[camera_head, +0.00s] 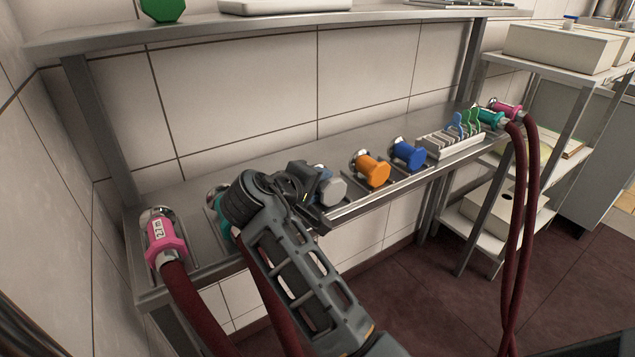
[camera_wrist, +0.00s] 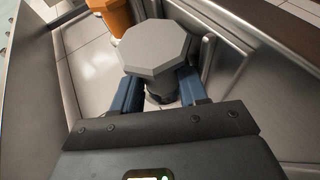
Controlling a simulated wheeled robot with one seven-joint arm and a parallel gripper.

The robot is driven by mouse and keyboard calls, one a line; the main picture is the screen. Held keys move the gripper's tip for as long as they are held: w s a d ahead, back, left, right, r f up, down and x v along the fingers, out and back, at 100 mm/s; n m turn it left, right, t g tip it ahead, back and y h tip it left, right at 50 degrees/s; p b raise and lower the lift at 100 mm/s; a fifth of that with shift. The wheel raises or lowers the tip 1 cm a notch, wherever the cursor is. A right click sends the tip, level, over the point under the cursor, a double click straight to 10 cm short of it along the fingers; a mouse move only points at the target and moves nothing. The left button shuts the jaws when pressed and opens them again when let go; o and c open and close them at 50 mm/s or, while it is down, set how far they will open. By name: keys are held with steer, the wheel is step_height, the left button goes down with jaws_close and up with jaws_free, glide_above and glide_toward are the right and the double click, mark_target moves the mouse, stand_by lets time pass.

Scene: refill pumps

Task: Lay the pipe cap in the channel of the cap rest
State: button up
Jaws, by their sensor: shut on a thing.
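A grey octagonal pipe cap (camera_head: 334,190) is at the fingers of my gripper (camera_head: 312,188), over the steel shelf. In the wrist view, the same grey cap (camera_wrist: 158,48) sits between the two blue fingers of my gripper (camera_wrist: 158,92), which is shut on its narrower part. A bit of shiny metal shows behind the cap in the head view; I cannot tell whether the cap still touches a pipe stub.
A pink coupling (camera_head: 163,238) with a dark red hose is at left. An upper shelf (camera_head: 270,25) hangs above.

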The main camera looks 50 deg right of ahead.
steer(key=o, duration=1.3)
steer(key=shift+f, duration=0.2)
steer(key=shift+a+f, duration=0.1)
steer(key=p+v, duration=0.1)
steer(key=v, duration=0.1)
steer(key=p+v, duration=0.2)
steer(key=v, duration=0.1)
steer(key=p+v, duration=0.1)
steer(key=v, duration=0.2)
steer(key=shift+r+p, duration=0.35)
steer(key=shift+p, duration=0.05)
steer(key=shift+s+d, duration=0.1)
steer(key=shift+d, duration=0.15)
